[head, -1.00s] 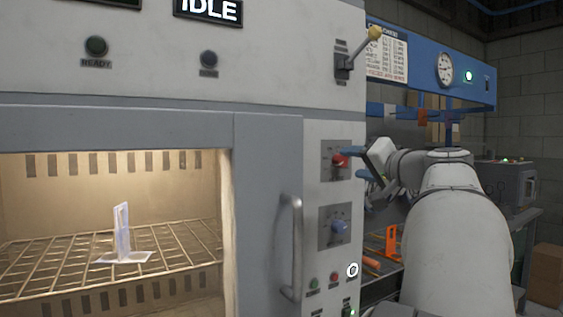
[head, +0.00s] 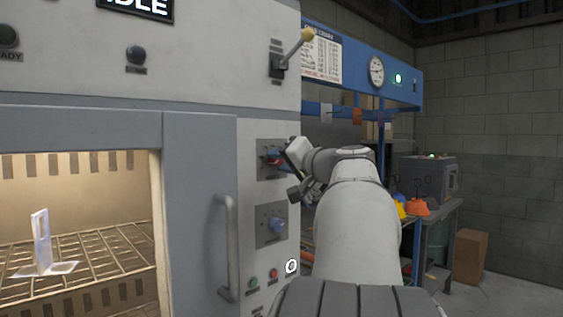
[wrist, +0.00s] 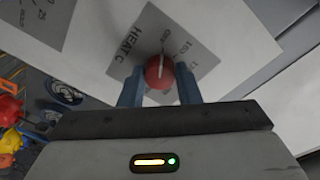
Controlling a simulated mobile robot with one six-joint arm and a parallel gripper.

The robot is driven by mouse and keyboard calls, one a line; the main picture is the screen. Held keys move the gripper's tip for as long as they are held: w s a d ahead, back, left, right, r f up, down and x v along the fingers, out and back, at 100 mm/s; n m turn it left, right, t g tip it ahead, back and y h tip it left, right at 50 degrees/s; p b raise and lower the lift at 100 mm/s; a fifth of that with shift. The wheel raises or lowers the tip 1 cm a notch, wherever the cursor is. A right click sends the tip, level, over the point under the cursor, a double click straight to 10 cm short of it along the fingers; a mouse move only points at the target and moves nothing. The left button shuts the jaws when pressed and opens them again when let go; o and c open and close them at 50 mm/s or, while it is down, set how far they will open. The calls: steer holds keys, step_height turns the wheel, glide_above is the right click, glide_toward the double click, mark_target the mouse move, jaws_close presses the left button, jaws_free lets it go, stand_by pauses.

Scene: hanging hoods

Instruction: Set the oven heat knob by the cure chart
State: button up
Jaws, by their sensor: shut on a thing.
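The red oven heat knob (wrist: 158,72) sits on a grey plate (wrist: 178,28) lettered HEAT C. My gripper (wrist: 160,86) has its two blue fingers on either side of the knob and is shut on it. The knob's white pointer line points up in the wrist view, near a small word at the top of the dial that I cannot read surely. In the head view my gripper (head: 276,158) covers most of the knob. The chart (head: 321,55) hangs on the blue frame behind the oven, its text too small to read.
A second, blue knob (head: 249,225) is below the heat plate. The oven door handle (head: 226,247) stands out to its left. A lever (head: 292,54) juts out above. A pale bracket (head: 42,245) stands on the oven rack. A bench with orange and yellow items stands behind my arm.

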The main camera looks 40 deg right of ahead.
steer(key=shift+c, duration=1.3)
steer(key=shift+r+m+g+p, duration=0.1)
steer(key=shift+m+g+p, duration=0.2)
steer(key=shift+m+p, duration=2.3)
steer(key=shift+m+b, duration=1.05)
steer(key=shift+m, duration=0.15)
steer(key=o, duration=1)
